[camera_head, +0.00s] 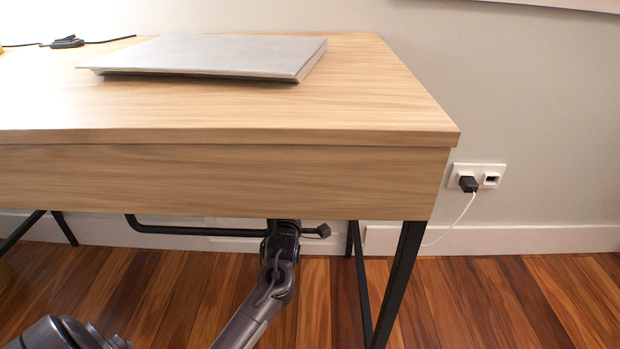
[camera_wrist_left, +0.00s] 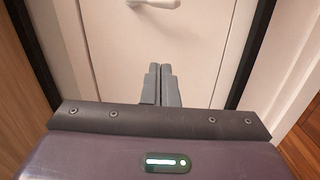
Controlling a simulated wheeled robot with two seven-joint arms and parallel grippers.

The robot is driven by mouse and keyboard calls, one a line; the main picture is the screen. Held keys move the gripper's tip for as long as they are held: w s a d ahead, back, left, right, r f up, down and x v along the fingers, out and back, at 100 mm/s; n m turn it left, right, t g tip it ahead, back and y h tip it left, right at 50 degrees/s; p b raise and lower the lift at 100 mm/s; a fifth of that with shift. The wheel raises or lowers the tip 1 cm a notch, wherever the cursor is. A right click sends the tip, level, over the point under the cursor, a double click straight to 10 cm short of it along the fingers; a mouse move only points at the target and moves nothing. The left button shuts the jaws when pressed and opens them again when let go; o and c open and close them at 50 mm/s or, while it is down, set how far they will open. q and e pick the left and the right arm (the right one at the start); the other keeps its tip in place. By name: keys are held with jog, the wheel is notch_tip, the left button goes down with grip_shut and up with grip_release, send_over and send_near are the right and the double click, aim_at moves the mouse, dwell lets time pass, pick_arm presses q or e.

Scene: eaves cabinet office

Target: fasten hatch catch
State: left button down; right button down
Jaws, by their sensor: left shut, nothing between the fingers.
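In the left wrist view a pale hatch panel (camera_wrist_left: 125,50) with thin seams at its sides fills the middle. A white catch or handle (camera_wrist_left: 154,3) shows at the top edge, partly cut off, so I cannot tell its position. My left gripper (camera_wrist_left: 161,70) is shut and empty, its grey fingertips together below the white piece in the picture and apart from it. In the head view an arm of mine reaches under the desk; the desk front hides its gripper and most of the hatch. My right gripper is not seen.
A wooden desk (camera_head: 300,180) with black metal legs (camera_head: 398,285) overhangs the arm. A thin grey laptop (camera_head: 215,54) lies on it. A wall socket (camera_head: 476,177) with a black plug and white cable is at right. The wooden floor (camera_head: 500,300) at right is clear.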

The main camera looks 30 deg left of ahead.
pick_arm(q)
jog(key=w+b, duration=0.6)
jog(key=w, duration=0.3)
jog(key=shift+w+a+f+b, duration=0.15)
jog(key=shift+w+a+b, duration=0.1)
jog(key=shift+a+b, duration=0.15)
jog(key=shift+w+d+f+p, duration=0.15)
jog(key=shift+w+d+p, duration=0.2)
jog(key=shift+d+p, duration=0.25)
